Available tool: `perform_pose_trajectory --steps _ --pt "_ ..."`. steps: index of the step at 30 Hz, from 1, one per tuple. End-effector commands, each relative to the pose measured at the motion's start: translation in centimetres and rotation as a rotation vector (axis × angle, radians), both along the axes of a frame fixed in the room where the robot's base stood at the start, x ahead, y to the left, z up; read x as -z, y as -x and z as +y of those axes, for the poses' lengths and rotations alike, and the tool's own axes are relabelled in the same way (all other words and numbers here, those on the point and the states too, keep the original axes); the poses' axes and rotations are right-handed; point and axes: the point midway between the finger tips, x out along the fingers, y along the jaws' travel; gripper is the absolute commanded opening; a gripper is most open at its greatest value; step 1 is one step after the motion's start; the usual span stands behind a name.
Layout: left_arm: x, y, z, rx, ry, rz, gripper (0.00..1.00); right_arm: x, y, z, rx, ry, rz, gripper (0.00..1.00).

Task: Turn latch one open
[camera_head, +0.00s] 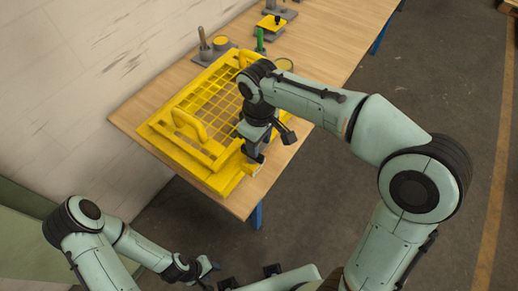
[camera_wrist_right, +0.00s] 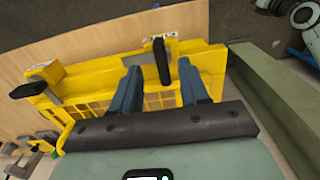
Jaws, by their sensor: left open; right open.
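A yellow guard with a wire grid (camera_head: 165,150) lies on the wooden table. In the right wrist view (camera_wrist_right: 85,77) its edge carries two latches with black levers. One black lever (camera_wrist_right: 162,62) lies between the fingertips of my right gripper (camera_wrist_right: 158,68), with gaps to both fingers. The other latch's black lever (camera_wrist_right: 33,90) is further left. I cannot tell which is latch one. In the head view my open right gripper (camera_head: 255,152) is over the guard's near right edge and hides the latch there. My left gripper (camera_head: 210,268) is low, away from the table.
Two yellow handles (camera_head: 188,125) rise from the guard. Behind it stand a grey block with a post (camera_head: 203,42), a green upright piece (camera_head: 260,40) and a yellow-topped part (camera_head: 270,23). A wall runs along the table's left. The floor to the right is clear.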

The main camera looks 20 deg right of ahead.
Motion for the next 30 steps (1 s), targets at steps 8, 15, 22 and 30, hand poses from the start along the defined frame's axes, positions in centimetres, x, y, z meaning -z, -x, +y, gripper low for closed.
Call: perform_pose_trajectory --steps 8,15,22,30 --pt "-1.3 -1.1 0.0 0.000 0.000 -0.012 0.43 -5.5 -0.1 0.0 -0.001 -0.001 -0.004 0.45" --pt "-1.6 -1.3 0.0 0.000 0.000 -0.015 0.43 -6.8 0.0 0.0 -0.001 -0.001 -0.002 0.45" --pt "-1.5 -1.2 0.0 -0.001 -0.001 -0.014 0.43 -6.8 0.0 0.0 -0.001 -0.001 -0.001 0.45" --pt "-1.5 -1.2 0.0 0.000 0.000 -0.014 0.43 -6.7 0.0 0.0 -0.001 -0.001 -0.001 0.45"
